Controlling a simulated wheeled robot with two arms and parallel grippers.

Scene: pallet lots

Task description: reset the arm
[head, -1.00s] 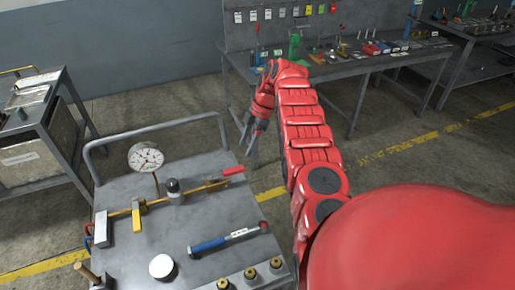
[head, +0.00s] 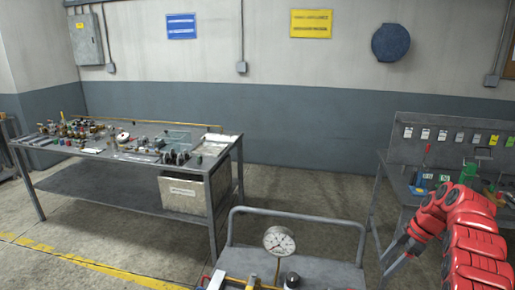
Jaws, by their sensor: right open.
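My right arm comes in at the right edge of the head view, red and bent, with its forearm pointing down and left. Its gripper (head: 390,266) has grey fingers hanging down, open, with nothing seen between them. It is in front of the right workbench's leg in the picture and to the right of the cart (head: 330,268).
The cart carries a dial gauge (head: 279,240), partly cut off below. A bench with many small parts (head: 60,150) stands at left, with a bin (head: 184,194) beneath. A right workbench (head: 395,190) has a tagged back panel.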

